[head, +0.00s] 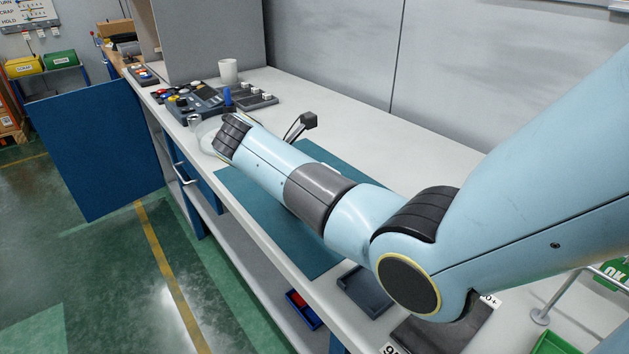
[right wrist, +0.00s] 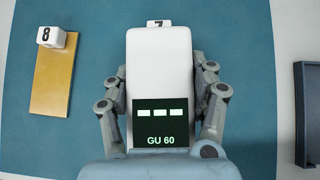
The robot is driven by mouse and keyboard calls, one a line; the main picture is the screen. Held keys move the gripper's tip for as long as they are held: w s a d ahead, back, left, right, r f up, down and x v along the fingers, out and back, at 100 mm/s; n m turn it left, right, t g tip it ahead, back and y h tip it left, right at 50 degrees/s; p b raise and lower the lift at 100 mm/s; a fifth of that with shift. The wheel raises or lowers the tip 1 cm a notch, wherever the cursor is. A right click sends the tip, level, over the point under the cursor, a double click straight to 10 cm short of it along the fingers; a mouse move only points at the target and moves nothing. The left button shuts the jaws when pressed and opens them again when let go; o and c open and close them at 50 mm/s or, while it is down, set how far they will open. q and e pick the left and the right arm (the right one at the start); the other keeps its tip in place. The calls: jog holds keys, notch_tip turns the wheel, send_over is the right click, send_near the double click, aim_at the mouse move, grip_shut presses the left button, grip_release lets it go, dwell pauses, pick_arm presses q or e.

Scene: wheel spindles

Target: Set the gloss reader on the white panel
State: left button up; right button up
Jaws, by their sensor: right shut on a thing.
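The gloss reader (right wrist: 158,65) is a white block with a dark screen reading "GU 60" and three dashes, in the right wrist view. My right gripper (right wrist: 160,100) is shut on it, one finger along each side. A white block marked 7 (right wrist: 158,22) shows just past the reader's far end. No white panel can be made out; the reader covers what lies under it, and I cannot tell whether it touches anything below. A yellow panel (right wrist: 52,82) with a block marked 8 (right wrist: 52,37) lies to the left. My left gripper is not in view.
The teal mat (head: 235,187) lies on the white bench, partly behind my right arm. A dark tray (right wrist: 308,110) is right of the mat in the wrist view. A control box (head: 195,106) and a white cup (head: 228,71) stand at the bench's far end.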

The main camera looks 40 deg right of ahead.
jog(key=shift+f, duration=0.1)
jog(key=o, duration=1.6)
jog(key=shift+o, duration=0.2)
jog(key=shift+a+r, duration=0.15)
jog(key=shift+r, duration=0.1)
jog(key=b+v, duration=0.2)
jog(key=v, duration=0.9)
jog(key=shift+a+r, duration=0.25)
